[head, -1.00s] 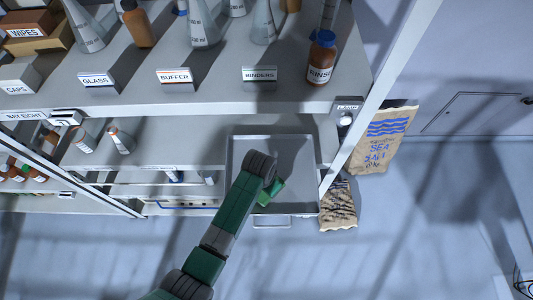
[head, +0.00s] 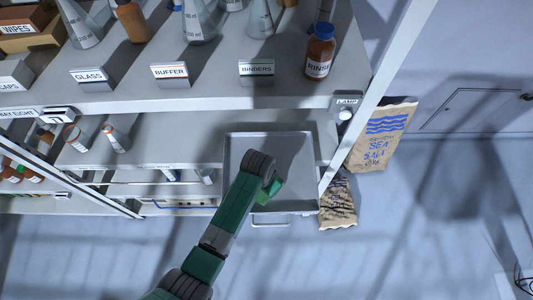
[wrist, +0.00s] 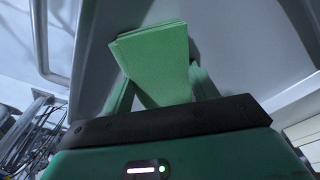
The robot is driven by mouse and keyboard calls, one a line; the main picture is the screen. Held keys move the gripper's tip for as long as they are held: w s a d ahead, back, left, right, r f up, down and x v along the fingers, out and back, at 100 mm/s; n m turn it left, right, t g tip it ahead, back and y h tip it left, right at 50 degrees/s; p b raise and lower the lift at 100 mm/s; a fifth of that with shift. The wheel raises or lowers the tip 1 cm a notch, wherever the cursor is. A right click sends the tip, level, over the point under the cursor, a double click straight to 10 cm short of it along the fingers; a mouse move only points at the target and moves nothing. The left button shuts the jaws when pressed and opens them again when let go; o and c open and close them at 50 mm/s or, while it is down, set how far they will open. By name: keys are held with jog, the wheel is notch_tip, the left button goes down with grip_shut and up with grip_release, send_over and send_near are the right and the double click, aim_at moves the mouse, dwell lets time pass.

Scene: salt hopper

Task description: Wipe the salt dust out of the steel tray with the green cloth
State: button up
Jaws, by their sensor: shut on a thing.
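The steel tray (head: 300,160) is a shallow grey tray with a raised rim and a front handle, below the upper shelf in the head view. The green cloth (head: 273,188) shows just beside the end of my arm, over the tray's front part. In the wrist view the green cloth (wrist: 158,62) is a folded pad between the fingers of my gripper (wrist: 160,95), which is shut on it. The tray's grey floor (wrist: 230,30) lies behind the cloth. I cannot tell whether the cloth touches the floor. I make out no salt dust; my arm hides part of the tray.
An upper shelf holds flasks and a brown RINSE bottle (head: 320,52) above the tray. A white post (head: 375,90) stands at the tray's right, with a sea salt bag (head: 382,138) and a crumpled bag (head: 338,205) beyond it. Floor in front is clear.

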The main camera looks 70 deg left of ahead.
jog(key=r+p, duration=0.1)
jog(key=r, duration=0.1)
jog(key=shift+s+r+p, duration=0.2)
jog(key=shift+r+p, duration=0.15)
jog(key=shift+p, duration=0.05)
jog(key=shift+w+r+p, duration=0.15)
jog(key=shift+r+p, duration=0.2)
jog(key=shift+p, duration=0.05)
notch_tip(320, 180, up, 5)
jog(key=p, duration=0.5)
jog(key=shift+f, duration=0.15)
